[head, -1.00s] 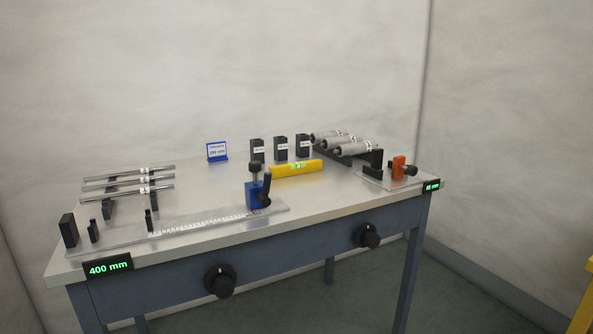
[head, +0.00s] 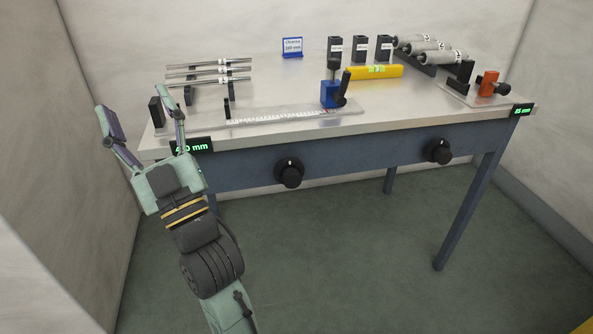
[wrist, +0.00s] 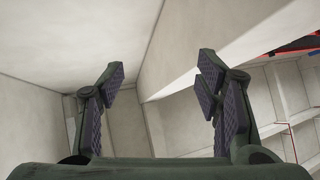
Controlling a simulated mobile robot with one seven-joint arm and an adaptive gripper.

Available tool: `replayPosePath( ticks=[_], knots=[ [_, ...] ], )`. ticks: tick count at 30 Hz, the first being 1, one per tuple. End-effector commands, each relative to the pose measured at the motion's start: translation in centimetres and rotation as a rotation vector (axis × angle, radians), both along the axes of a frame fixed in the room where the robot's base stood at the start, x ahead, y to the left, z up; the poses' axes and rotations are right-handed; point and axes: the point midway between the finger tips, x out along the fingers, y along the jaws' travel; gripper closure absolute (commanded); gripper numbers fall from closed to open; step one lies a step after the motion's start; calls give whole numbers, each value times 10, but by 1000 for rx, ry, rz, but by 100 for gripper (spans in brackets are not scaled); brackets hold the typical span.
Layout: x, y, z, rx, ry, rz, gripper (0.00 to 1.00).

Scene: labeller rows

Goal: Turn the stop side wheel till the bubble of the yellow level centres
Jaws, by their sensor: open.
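The yellow level (head: 390,72) lies at the back of the bench, with a green vial in its middle; its bubble is too small to place. Two black wheels sit on the bench's front face: a left one (head: 290,172) and a right one (head: 438,151). Neither carries a readable label. My gripper (head: 131,98) is open and empty at the bench's left front corner, left of both wheels and touching neither. The wrist view shows its two fingers (wrist: 160,72) spread apart, with only walls and shelving beyond; no wheel shows there.
A blue stop (head: 329,95) with a black lever stands on the ruler plate (head: 270,118). Steel rods (head: 208,66) lie on rests at left, grey cylinders (head: 440,56) at right, near an orange block (head: 488,83). My finger partly covers the left display (head: 192,147). Floor before the bench is clear.

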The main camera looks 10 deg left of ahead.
Motion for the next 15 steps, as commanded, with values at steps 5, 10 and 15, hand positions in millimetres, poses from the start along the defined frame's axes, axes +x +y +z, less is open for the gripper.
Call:
replayPosePath(
  ticks=[5,10,15],
  knots=[
    [102,-96,-143,-379,225,-369,41],
    [123,-181,-242,-663,365,-544,41],
    [121,-218,-281,-787,420,-598,41]
  ],
)
